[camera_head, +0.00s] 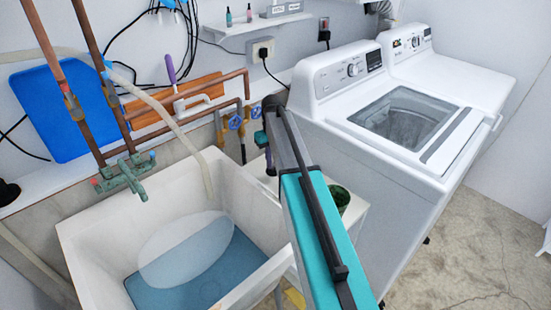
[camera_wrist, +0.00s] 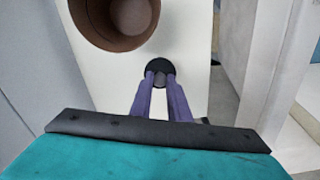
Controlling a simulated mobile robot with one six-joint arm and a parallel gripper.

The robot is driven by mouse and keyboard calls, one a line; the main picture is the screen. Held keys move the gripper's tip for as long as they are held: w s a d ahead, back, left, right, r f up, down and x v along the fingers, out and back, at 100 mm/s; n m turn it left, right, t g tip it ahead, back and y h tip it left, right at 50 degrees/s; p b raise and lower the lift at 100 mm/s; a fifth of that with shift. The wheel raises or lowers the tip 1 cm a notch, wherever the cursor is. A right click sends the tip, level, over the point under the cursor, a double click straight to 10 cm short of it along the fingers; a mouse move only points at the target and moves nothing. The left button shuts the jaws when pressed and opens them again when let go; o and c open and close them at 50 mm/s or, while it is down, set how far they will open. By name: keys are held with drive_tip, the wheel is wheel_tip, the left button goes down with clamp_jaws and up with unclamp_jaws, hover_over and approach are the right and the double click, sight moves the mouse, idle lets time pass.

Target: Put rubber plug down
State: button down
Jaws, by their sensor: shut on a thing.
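The rubber plug (camera_wrist: 159,63) is a small, round, dark piece in the wrist view. My gripper (camera_wrist: 160,76) has purple fingers shut on it, and they hide part of it. The plug is seen against a white surface (camera_wrist: 120,75). I cannot tell whether it touches that surface. In the head view my arm hides most of this spot. Only a small dark part of my gripper (camera_head: 270,168) shows there, above the white stand between sink and washer, and the plug cannot be made out.
A brown pot (camera_wrist: 118,20) stands close beyond the plug; its plant (camera_head: 340,198) shows in the head view. The sink (camera_head: 85,245), holding blue water, is left of the stand. A white washer (camera_head: 385,150) is close on the right. Pipes (camera_head: 160,105) run along the wall behind.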

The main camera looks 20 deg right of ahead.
drive_tip(key=w, duration=0.1)
drive_tip(key=w+d+p, duration=0.1)
drive_tip(key=w, duration=0.3)
drive_tip(key=shift+w+d+f, duration=0.25)
drive_tip(key=shift+d+f, duration=0.05)
drive_tip(key=shift+d, duration=0.1)
drive_tip(key=shift+f+p, duration=0.8)
drive_tip(key=shift+f, duration=0.95)
drive_tip(key=shift+f, duration=0.15)
drive_tip(key=c, duration=1.7)
unclamp_jaws()
